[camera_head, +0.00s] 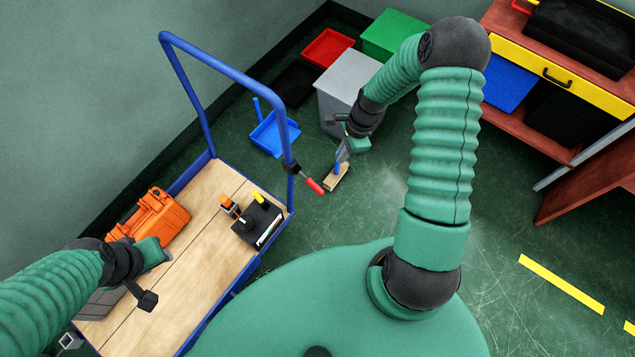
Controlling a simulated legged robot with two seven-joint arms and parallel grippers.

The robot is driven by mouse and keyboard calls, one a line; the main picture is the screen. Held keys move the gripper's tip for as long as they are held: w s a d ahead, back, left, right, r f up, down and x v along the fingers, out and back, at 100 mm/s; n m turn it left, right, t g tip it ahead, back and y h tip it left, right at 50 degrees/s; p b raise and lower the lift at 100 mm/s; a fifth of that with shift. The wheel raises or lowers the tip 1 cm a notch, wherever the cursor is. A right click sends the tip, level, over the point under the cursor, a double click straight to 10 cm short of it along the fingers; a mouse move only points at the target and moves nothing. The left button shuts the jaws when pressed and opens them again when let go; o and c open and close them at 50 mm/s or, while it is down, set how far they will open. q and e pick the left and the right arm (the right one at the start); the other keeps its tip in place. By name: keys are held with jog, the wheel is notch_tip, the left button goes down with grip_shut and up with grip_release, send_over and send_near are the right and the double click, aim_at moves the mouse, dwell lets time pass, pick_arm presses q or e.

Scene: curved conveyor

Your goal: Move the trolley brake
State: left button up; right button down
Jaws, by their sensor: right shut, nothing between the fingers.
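The trolley (205,225) has a wooden deck, a blue frame and a tall blue push handle. The trolley brake (314,186) is a small lever with a red grip, on a dark clamp at the handle's right post. It points down to the right. My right gripper (343,151) is shut and empty, above and right of the red grip, apart from it in the picture. My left gripper (158,258) is over the trolley's left side, by the orange case. Its fingers are not clear enough to tell open from shut.
On the trolley are an orange case (155,216), a black box (258,224) and a grey case (98,304). A brush (337,178) and blue dustpan (272,136) lie on the floor. A grey bin (345,75) stands behind my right gripper. A workbench (597,75) stands right.

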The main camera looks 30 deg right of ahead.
jog(key=shift+v, duration=1.75)
jog(key=shift+r, duration=0.1)
